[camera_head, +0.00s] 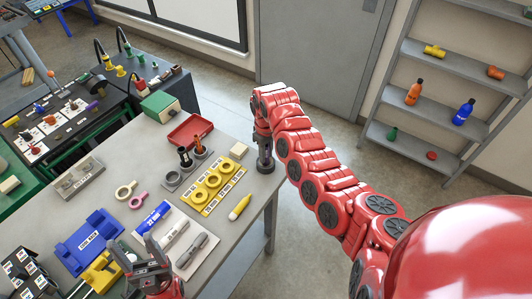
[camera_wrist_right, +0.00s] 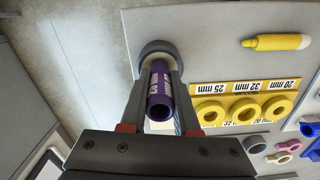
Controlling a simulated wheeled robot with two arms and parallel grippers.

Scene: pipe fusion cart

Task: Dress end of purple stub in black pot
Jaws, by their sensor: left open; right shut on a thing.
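My right gripper (camera_wrist_right: 158,80) is shut on the purple stub (camera_wrist_right: 160,93), a short tube with white lettering, whose open near end faces the wrist camera. The stub's far end is at the round black pot (camera_wrist_right: 155,47); whether it is inside the pot or just above it is hidden by the fingers. In the head view the right gripper (camera_head: 264,148) points down over the black pot (camera_head: 266,168) at the table's right edge, and the stub is mostly hidden. My left gripper (camera_head: 150,262) is open and empty above the near part of the table.
A yellow rack (camera_head: 222,196) with several rings, a yellow marker (camera_head: 240,207) and a red tray (camera_head: 190,131) lie left of the pot. A blue rack (camera_head: 88,240) stands near the left gripper. The floor right of the table is free.

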